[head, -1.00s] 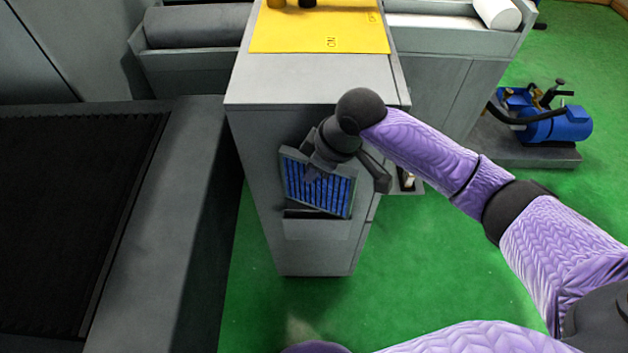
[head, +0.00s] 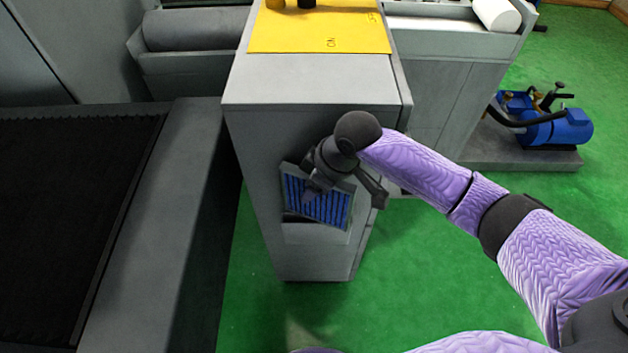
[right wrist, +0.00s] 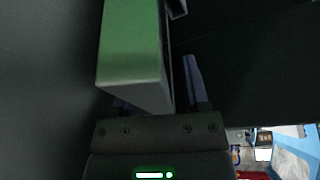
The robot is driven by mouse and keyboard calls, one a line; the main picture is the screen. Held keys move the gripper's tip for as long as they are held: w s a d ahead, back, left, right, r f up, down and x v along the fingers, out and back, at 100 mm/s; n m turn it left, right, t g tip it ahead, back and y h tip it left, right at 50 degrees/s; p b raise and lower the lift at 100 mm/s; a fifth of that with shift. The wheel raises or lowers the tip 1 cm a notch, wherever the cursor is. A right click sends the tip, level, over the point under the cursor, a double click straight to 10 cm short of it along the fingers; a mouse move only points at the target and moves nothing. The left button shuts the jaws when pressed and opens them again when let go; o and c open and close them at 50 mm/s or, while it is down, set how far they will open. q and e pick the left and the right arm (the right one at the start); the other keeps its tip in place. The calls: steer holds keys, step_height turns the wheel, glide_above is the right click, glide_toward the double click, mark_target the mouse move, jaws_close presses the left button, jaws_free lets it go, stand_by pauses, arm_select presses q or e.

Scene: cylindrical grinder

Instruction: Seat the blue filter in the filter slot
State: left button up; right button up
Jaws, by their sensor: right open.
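The blue filter (head: 328,208), pleated in a grey frame, is at the front of the grey cabinet (head: 310,252), slightly tilted, its lower edge over the dark filter slot (head: 292,217). My right gripper (head: 309,190) is at the filter's upper left part, with its fingers open. In the right wrist view a pale block-like edge (right wrist: 132,50), probably the filter's frame, stands between the open fingers. Whether they touch it, and how deep the filter sits in the slot, I cannot tell. My left gripper is not in view.
A yellow panel (head: 320,30) lies on the cabinet's top. A grey machine bed with a black surface (head: 70,220) stands close on the left. A blue pump (head: 560,128) is at the right. Green floor (head: 430,290) is clear in front and to the right.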

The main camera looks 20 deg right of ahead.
steer(key=p+v, duration=0.5)
steer(key=v, duration=0.7)
steer(key=shift+r, duration=0.5)
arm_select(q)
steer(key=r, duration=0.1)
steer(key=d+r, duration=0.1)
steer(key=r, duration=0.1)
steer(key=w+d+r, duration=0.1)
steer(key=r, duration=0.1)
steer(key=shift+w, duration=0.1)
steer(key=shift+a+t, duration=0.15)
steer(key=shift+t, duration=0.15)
